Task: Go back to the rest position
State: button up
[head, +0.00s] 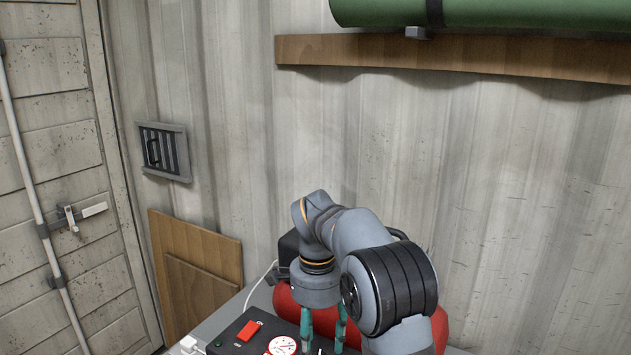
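My gripper (323,340) points down at the bottom of the head view, below the grey wrist. Its two teal fingers stand apart with a gap between them, and I see nothing held there. The fingers are over or just behind a black box (235,341) with a red switch (249,330) and a white round gauge (282,346). The lowest part of the fingers is close to the picture's edge, so I cannot tell whether they touch anything.
A red tank (288,303) lies behind my arm, partly hidden. A grey bench (222,318) carries these things. A wooden shelf (340,50) with a green roll (520,14) is above. Wooden boards (195,250) lean at the left wall. The wall above my arm is clear.

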aim_at(319, 354)
jog(key=shift+f, duration=2.1)
notch_tip(319, 354, up, 12)
notch_tip(319, 354, down, 12)
jog(key=shift+s+f, duration=0.15)
jog(key=shift+f, duration=0.05)
jog(key=shift+r+n+p, duration=0.4)
jog(key=shift+n+p, duration=0.3)
jog(key=shift+n, duration=0.2)
jog(key=n+p, duration=0.2)
jog(key=n, duration=0.2)
jog(key=shift+n, duration=0.4)
jog(key=n+p, duration=0.3)
jog(key=n, duration=0.3)
jog(key=shift+d+r, duration=0.1)
jog(key=n+p, duration=0.4)
jog(key=n, duration=0.2)
jog(key=shift+t, duration=0.3)
jog(key=shift+f+n+p, duration=0.15)
jog(key=shift+n+p, duration=0.3)
jog(key=shift+n, duration=0.4)
jog(key=shift+f+n+p, duration=0.15)
jog(key=shift+n+p, duration=0.25)
jog(key=shift+n, duration=0.45)
